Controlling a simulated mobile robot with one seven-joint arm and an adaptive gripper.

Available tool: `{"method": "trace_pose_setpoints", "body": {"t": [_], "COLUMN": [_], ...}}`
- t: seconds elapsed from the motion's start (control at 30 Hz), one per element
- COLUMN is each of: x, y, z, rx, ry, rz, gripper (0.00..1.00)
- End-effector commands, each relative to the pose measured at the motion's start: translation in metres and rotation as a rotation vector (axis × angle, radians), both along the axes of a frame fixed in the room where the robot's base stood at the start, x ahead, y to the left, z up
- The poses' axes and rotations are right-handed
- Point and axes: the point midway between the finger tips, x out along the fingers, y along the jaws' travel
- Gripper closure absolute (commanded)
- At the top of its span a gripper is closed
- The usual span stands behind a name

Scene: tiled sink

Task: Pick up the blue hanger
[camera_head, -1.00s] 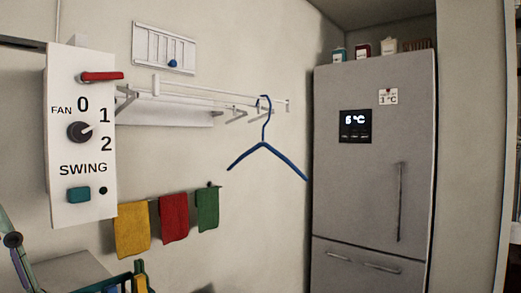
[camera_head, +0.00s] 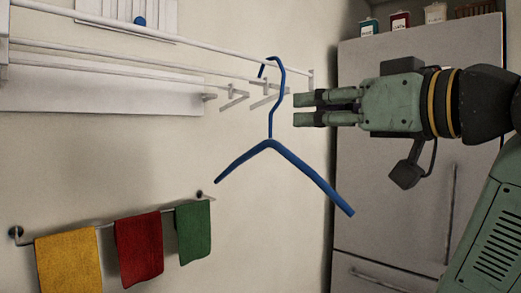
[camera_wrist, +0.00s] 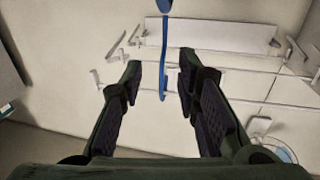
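The blue hanger (camera_head: 285,165) hangs by its hook from a white rail of the wall rack, its two arms spread below. In the head view my gripper (camera_head: 300,107) is just right of the hanger's neck, level with it, fingers pointing left. In the wrist view the hanger (camera_wrist: 164,60) shows as a thin blue upright line between my two fingers (camera_wrist: 158,85). The fingers are apart and the gripper is open and empty. I see no contact with the hanger, and the exact depth between them is hard to tell.
The white wall rack (camera_head: 120,88) runs along the wall with rails and brackets near the hanger. Below it a towel bar holds yellow, red and green cloths (camera_head: 138,245). A grey fridge (camera_head: 370,190) stands behind my arm at the right.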

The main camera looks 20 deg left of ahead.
Motion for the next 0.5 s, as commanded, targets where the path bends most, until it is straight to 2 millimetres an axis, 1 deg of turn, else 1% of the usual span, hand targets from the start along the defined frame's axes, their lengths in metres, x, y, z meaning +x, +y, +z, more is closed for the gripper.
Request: {"method": "trace_pose_setpoints", "body": {"t": [0.07, 0.3, 0.5], "x": [0.004, 0.023, 0.029], "y": [0.006, 0.039, 0.053], "z": [0.001, 0.001, 0.000], "rx": [-0.004, -0.004, -0.003], "ry": [0.005, 0.005, 0.003], "rz": [0.002, 0.002, 0.002], "gripper": [0.70, 0.70, 0.70]}}
